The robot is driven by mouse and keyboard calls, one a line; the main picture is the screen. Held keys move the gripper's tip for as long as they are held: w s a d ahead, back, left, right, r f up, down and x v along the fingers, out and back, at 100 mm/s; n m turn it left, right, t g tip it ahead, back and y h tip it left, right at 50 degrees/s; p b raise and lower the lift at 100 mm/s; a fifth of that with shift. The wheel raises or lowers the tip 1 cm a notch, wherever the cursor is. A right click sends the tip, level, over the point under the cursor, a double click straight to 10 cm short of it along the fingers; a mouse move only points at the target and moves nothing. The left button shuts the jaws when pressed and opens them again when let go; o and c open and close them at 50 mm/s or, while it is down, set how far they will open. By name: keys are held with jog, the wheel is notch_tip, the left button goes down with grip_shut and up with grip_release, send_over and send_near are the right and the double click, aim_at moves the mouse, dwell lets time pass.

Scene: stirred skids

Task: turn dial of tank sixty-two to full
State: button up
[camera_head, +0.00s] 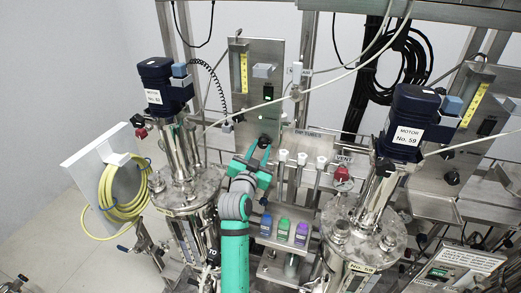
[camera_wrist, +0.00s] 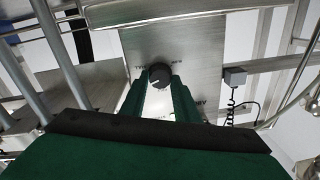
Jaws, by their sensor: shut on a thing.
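The tank on the left carries a dark blue motor (camera_head: 159,84) whose label seems to read No. 62. A steel panel (camera_head: 257,80) stands just right of it. A round black dial (camera_head: 264,141) sits low on this panel. My green gripper (camera_head: 260,154) reaches up to it, its fingers at the dial. In the wrist view the dial (camera_wrist: 159,76) sits between the tips of my gripper (camera_wrist: 160,84), which is shut on it. A pale mark shows on the dial's face. Small lettering surrounds it, too small to read surely.
A second tank, with a motor (camera_head: 409,122) labelled No. 59, stands at the right. A yellow hose (camera_head: 122,193) hangs at left.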

jog(key=m, duration=0.4)
jog(key=shift+f+m, duration=0.2)
jog(key=shift+m, duration=0.1)
jog(key=m, duration=0.4)
jog(key=shift+m+h, duration=0.3)
jog(key=shift+m, duration=0.1)
jog(key=shift+a, duration=0.1)
jog(key=o, duration=1)
jog(key=shift+o, duration=0.2)
jog(key=shift+s, duration=0.1)
jog(key=v, duration=1)
jog(key=shift+s, duration=0.3)
